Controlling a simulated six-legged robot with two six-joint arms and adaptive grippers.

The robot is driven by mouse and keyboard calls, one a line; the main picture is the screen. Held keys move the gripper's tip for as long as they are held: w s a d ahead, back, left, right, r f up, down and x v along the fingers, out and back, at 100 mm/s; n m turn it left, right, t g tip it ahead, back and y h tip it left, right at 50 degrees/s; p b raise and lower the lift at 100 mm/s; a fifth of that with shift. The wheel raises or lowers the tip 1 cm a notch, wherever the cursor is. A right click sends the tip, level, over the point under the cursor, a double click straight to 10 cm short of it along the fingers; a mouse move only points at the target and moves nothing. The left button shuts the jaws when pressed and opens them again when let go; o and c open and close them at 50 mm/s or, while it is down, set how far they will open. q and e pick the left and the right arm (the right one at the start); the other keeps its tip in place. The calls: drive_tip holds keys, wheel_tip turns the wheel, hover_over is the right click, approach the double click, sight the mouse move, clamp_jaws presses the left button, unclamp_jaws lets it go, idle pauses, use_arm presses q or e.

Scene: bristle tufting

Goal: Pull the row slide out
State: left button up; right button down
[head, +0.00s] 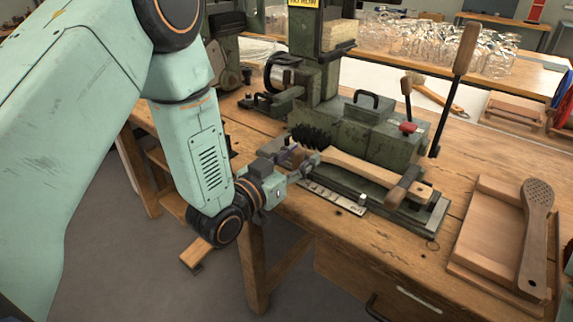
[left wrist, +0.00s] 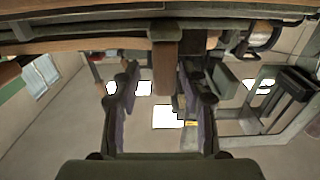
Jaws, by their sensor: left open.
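The tufting machine (head: 375,135) is a worn green metal block on the wooden bench. A green slide bed (head: 420,215) lies along its front, with a wooden cylindrical handle (head: 404,187) at the right end. I cannot tell for sure which part is the row slide. A wooden brush body (head: 360,168) lies over the bed, dark bristles (head: 312,136) at its left end. My left gripper (head: 305,163) is at the bed's left end, close to the bristles. In the left wrist view its jaws (left wrist: 160,85) are apart, with a brown wooden bar (left wrist: 166,62) showing between them; contact is unclear. My right gripper is not seen.
A pale scale strip (head: 333,194) runs along the bed's front edge. A tall lever (head: 455,80) rises behind it. A wooden tray (head: 490,235) with a perforated paddle (head: 536,220) lies at the right. Clear glasses (head: 430,38) stand behind. The bench front (head: 350,240) is bare.

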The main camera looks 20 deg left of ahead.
use_arm(q)
drive_tip(key=v, duration=1.1)
drive_tip(key=shift+s+a, duration=0.15)
drive_tip(key=shift+s, duration=0.1)
drive_tip(key=s+f+n+g+y, duration=0.1)
drive_tip(key=s+f+g, duration=0.2)
drive_tip(key=f, duration=0.3)
drive_tip(key=s+a+f+n+g+y, duration=0.1)
drive_tip(key=s+f+n+g, duration=0.15)
drive_tip(key=f, duration=0.35)
drive_tip(key=s+f+n+g+y, duration=0.1)
drive_tip(key=s+f+g+y, duration=0.1)
drive_tip(key=s+f+g, duration=0.3)
drive_tip(key=s+f+g+y, duration=0.1)
drive_tip(key=s+f+g, duration=0.2)
drive_tip(key=s+f, duration=0.2)
drive_tip(key=s+a+f+g+y, duration=0.1)
drive_tip(key=s+f+g, duration=0.2)
drive_tip(key=s, duration=0.9)
wheel_tip(320, 180, down, 3)
drive_tip(key=shift+a+f+p, duration=0.1)
drive_tip(key=shift+a+p, duration=0.15)
drive_tip(key=shift+p, duration=0.05)
drive_tip(key=shift+g, duration=0.25)
